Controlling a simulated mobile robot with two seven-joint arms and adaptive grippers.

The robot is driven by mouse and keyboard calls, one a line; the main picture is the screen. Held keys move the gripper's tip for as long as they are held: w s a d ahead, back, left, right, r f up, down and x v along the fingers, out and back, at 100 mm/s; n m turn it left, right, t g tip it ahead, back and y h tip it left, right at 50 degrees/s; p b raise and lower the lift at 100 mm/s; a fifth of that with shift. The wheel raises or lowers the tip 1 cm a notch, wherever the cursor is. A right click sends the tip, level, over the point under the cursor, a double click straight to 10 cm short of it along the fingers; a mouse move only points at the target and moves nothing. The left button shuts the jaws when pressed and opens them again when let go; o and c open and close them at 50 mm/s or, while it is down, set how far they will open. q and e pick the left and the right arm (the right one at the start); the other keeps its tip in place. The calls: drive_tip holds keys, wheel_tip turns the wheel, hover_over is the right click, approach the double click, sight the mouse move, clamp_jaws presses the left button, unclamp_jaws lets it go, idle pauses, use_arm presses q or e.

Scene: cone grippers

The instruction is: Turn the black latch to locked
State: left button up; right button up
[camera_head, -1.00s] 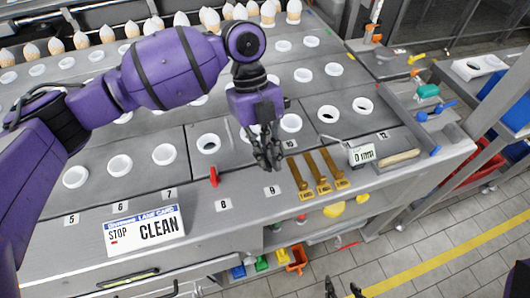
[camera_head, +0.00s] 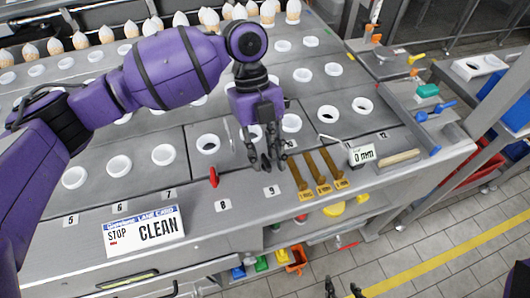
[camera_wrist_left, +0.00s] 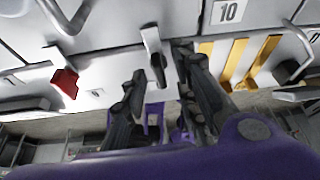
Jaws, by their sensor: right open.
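The black latch (camera_wrist_left: 158,66) hangs on a silver arm at the counter's front and shows in the left wrist view, between my left fingers. In the head view my left gripper largely hides it. My left gripper (camera_head: 267,164) is open, its fingers spread low over the counter near labels 9 and 10. In the left wrist view the fingers (camera_wrist_left: 162,66) stand on either side of the latch; I cannot tell if they touch it. My right gripper (camera_head: 342,290) is open and empty at the bottom edge of the head view, away from the counter.
A red latch (camera_head: 214,177) stands left of my left gripper. Several brass strips (camera_head: 320,172) lie to its right, then a gauge reading 0 mm (camera_head: 362,155). A lane card (camera_head: 145,231) lies front left. White-rimmed holes (camera_head: 208,144) line the counter behind.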

use_arm(q)
drive_tip(key=v, duration=1.2)
drive_tip(key=shift+f, duration=0.1)
